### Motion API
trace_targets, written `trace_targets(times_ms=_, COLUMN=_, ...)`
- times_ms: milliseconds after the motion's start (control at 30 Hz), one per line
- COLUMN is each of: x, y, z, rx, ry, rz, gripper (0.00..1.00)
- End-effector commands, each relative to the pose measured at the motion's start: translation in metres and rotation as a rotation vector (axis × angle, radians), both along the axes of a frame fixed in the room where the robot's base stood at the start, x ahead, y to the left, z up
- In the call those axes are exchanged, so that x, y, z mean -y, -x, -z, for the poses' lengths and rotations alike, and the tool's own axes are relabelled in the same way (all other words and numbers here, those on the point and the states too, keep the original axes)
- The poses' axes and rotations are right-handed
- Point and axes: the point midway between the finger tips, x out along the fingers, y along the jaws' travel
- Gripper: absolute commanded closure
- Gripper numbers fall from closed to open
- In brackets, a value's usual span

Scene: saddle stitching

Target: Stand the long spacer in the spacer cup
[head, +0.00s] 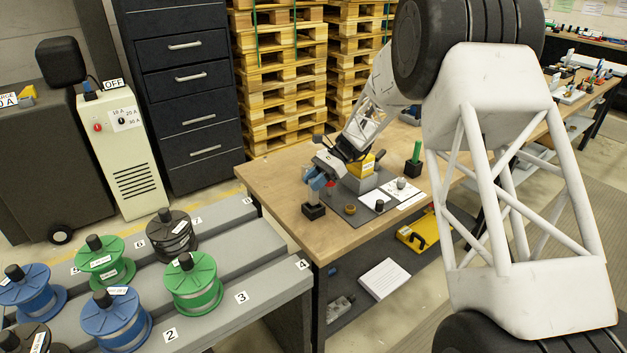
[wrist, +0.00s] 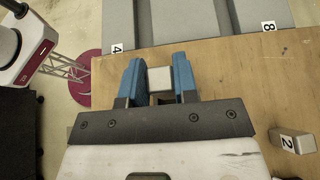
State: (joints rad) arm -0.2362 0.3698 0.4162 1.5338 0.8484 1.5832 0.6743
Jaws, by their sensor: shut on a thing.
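A long, pale grey spacer (head: 314,197) is held upright by my gripper (head: 319,178) near the table's left corner. Its lower end meets a small black cup (head: 314,212); I cannot tell how deep it sits. In the wrist view the square end of the spacer (wrist: 159,79) shows between the blue fingertips, which are shut on it. The cup is hidden in the wrist view.
The wooden table (head: 275,185) carries a dark mat with small parts, a yellow block (head: 362,165) and a green piece (head: 416,152) in a black holder. A block marked 2 (wrist: 290,142) lies right in the wrist view. A grey stepped rack (head: 240,235) with spools stands left.

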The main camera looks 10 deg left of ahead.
Motion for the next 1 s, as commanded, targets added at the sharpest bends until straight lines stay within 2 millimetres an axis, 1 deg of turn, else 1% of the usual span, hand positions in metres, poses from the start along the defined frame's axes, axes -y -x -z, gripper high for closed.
trace_targets(times_ms=1000, x=0.0, y=0.0, z=0.018, rx=0.001, ry=-0.001, rz=0.0, gripper=1.0)
